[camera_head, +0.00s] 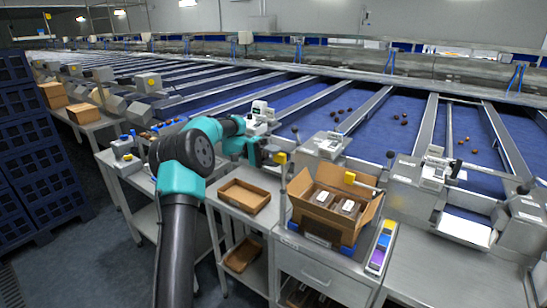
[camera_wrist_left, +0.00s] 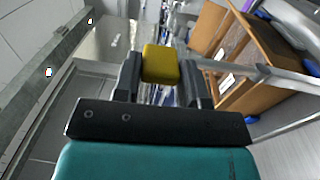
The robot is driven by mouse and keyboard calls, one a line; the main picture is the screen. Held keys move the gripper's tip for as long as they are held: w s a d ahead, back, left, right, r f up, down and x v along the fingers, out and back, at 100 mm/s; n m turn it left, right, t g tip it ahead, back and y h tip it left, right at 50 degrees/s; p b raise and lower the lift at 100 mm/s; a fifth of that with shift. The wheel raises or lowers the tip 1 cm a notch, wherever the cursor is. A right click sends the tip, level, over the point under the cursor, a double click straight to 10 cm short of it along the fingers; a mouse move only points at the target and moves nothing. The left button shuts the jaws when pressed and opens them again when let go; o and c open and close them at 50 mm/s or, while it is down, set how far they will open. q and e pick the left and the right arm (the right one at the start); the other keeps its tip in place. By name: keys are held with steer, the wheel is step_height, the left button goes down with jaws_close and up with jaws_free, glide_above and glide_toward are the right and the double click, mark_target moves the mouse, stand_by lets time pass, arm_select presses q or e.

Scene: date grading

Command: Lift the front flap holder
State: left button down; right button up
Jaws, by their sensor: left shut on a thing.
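My left gripper (camera_head: 272,155) comes in from the left, just left of the open carton. It is shut on a yellow block (camera_head: 281,158), the grip of a flap holder. In the left wrist view my left gripper (camera_wrist_left: 160,75) has the yellow block (camera_wrist_left: 160,63) between its fingers, and a metal rod runs right from there, across the carton (camera_wrist_left: 245,60). A second yellow block (camera_head: 349,177) sits on a rod above the carton's back right side. The carton (camera_head: 320,225) stands with flaps spread and dark packs inside. My right gripper is not in view.
A shallow cardboard tray (camera_head: 235,207) lies on the bench left of the carton. Thin posts with dark knobs (camera_head: 295,129) rise around the carton. A panel with coloured blocks (camera_head: 379,250) stands at its right. Blue sorting lanes (camera_head: 365,118) with a few dates lie behind.

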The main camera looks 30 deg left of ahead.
arm_select(q)
steer(key=c, duration=0.7)
jaws_free()
steer(key=shift+r, duration=0.1)
steer(key=shift+o, duration=0.5)
steer(key=shift+r, duration=1.6)
steer(key=shift+o, duration=1.2)
steer(key=shift+s+d+r, duration=0.1)
steer(key=shift+d+r, duration=0.05)
steer(key=shift+r, duration=0.1)
steer(key=s+d, duration=0.3)
steer(key=s, duration=0.1)
steer(key=s+d, duration=0.3)
steer(key=s, duration=0.1)
steer(key=s+d+r, duration=0.1)
steer(key=s+d, duration=0.2)
steer(key=s, duration=0.2)
steer(key=c, duration=0.3)
steer(key=shift+c, duration=0.5)
